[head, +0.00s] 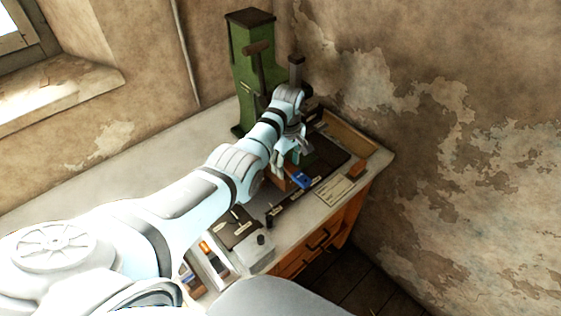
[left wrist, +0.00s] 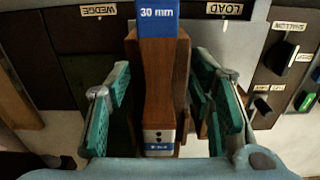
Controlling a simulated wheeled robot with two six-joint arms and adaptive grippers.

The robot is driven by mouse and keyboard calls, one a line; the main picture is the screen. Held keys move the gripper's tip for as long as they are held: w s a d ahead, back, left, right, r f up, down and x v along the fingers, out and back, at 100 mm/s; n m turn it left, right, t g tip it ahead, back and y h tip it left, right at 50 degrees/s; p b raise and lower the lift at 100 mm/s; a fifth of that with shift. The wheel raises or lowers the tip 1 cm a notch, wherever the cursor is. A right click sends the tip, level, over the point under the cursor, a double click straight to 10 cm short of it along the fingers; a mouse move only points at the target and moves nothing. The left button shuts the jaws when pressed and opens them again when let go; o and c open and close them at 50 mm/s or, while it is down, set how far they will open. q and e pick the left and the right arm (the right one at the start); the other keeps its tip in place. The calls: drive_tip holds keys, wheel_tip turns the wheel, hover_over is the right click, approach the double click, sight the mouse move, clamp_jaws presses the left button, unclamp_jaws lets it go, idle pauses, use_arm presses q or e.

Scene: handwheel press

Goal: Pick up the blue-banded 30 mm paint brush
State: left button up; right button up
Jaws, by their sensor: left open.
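The paint brush has a brown wooden body and a blue band marked "30 mm" (left wrist: 158,18) in the left wrist view. In the head view its blue end (head: 301,179) shows below my left gripper (head: 296,143). My left gripper (left wrist: 160,88) is open, with one teal-padded finger on each side of the wooden body. Gaps show beside the wood, so the fingers look apart from it. A small plate with a blue label shows at the near end of the wood. My right gripper is in neither view.
A green press (head: 250,70) stands behind my left arm, near the wall. A dark panel (left wrist: 240,40) with labels and knobs lies around the brush. A paper card (head: 334,190) and a reddish-brown block (head: 356,169) lie to the right. A grey box (head: 250,255) stands nearer.

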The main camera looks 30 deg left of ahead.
use_arm(q)
drive_tip(key=shift+s+r, duration=0.1)
drive_tip(key=shift+c, duration=1.4)
clamp_jaws()
